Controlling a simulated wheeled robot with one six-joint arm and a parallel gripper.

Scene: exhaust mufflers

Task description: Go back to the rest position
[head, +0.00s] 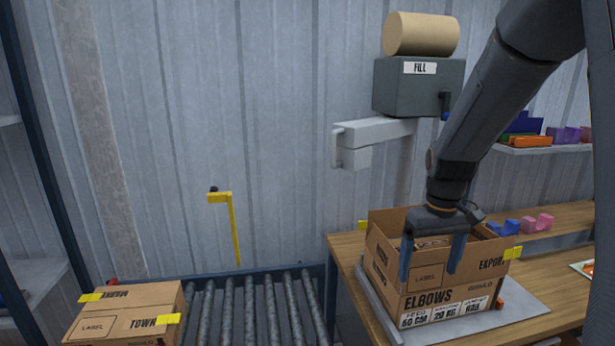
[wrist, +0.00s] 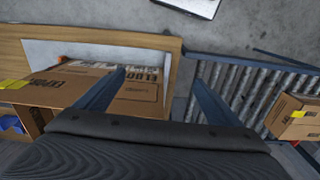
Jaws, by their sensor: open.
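My gripper (head: 431,265) hangs from my arm at the right of the head view, fingers pointing down and apart, with nothing between them. It overlaps the open carton marked ELBOWS (head: 440,298), which stands on a pale plate (head: 525,312) on the wooden bench. In the wrist view my gripper (wrist: 160,82) shows its two blue fingers spread. The left finger crosses the carton (wrist: 90,92) and the right one crosses the conveyor's edge. I cannot tell how far the fingers are from the carton. The carton's contents are hidden.
A roller conveyor (head: 255,310) runs left of the bench (head: 345,256), with a taped carton marked TOWN (head: 120,318) on it. A grey FILL machine (head: 418,88) with a jutting arm stands behind the carton. Colored parts (head: 537,223) lie on the bench at right.

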